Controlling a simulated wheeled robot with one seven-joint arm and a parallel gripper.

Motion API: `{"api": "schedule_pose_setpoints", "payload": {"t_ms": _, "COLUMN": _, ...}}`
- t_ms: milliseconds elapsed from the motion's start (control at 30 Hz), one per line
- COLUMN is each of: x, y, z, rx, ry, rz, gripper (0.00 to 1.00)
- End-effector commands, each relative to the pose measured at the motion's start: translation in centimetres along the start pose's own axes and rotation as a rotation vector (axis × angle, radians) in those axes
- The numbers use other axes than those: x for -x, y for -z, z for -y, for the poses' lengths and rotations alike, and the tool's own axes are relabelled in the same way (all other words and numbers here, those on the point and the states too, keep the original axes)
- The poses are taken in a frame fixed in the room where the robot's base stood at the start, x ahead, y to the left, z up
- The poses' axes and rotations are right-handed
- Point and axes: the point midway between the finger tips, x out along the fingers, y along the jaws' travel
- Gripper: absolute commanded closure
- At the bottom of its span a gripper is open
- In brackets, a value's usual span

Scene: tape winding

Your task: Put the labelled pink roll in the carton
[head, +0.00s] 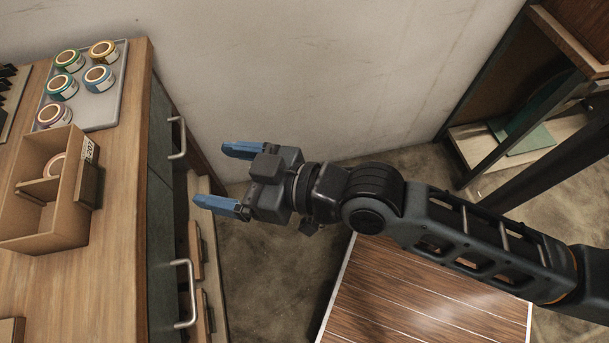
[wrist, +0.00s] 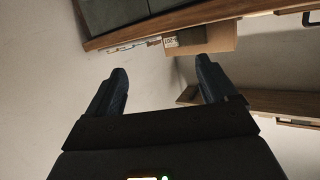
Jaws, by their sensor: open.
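A tan carton (head: 45,225) with a divider and a printed label on its side stands on the wooden counter at the left of the head view. A pale pink roll (head: 56,166) lies inside its far compartment, partly hidden by the walls. Another roll, mauve-pink with a pale label (head: 53,115), sits at the near end of the grey tray. My gripper (head: 216,175) is open and empty, over the floor to the right of the counter, pointing towards it. In the wrist view the carton (wrist: 215,39) shows beyond my open fingers (wrist: 162,76).
The tray (head: 108,113) also holds several green, yellow and blue rolls. The counter (head: 105,270) has bare wood right of the carton and drawers with metal handles (head: 184,292) below. A wall rises behind. A brown slatted surface (head: 425,300) lies beneath my arm.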

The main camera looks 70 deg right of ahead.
Motion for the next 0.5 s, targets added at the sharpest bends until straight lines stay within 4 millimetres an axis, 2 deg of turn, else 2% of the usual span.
{"api": "schedule_pose_setpoints", "payload": {"t_ms": 33, "x": 2.1, "y": -1.1, "z": -0.3, "rx": -0.004, "ry": -0.023, "rz": 0.017, "gripper": 0.15}}
{"api": "schedule_pose_setpoints", "payload": {"t_ms": 200, "x": 8.7, "y": -2.6, "z": -1.1, "rx": -0.001, "ry": -0.086, "rz": 0.031, "gripper": 0.15}}
{"api": "schedule_pose_setpoints", "payload": {"t_ms": 400, "x": 15.5, "y": -2.6, "z": -1.4, "rx": 0.018, "ry": -0.116, "rz": 0.036, "gripper": 0.15}}
{"api": "schedule_pose_setpoints", "payload": {"t_ms": 500, "x": 17.8, "y": -2.2, "z": -1.3, "rx": 0.027, "ry": -0.117, "rz": 0.036, "gripper": 0.15}}
